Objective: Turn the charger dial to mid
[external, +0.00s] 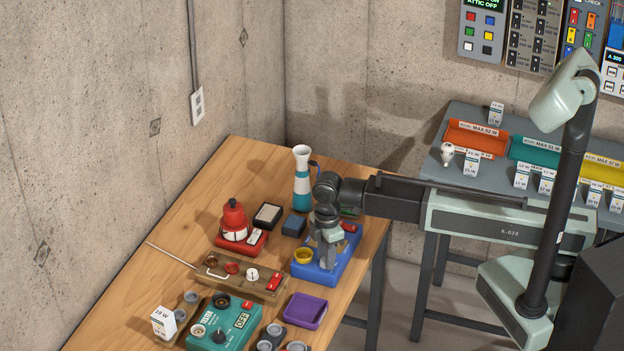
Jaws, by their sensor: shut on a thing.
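My gripper (328,262) points down over a blue unit (313,273) at the right edge of the wooden table. It is shut on what appears to be the charger dial on top of this unit. The fingers hide the dial, so its setting cannot be read. A yellow round cup-like part (304,255) sits on the unit left of the fingers, and a red part (349,228) shows behind them. No label on the blue unit is readable.
A wooden board (225,278) with a handle and a red-based device (235,224) stand left of my gripper.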

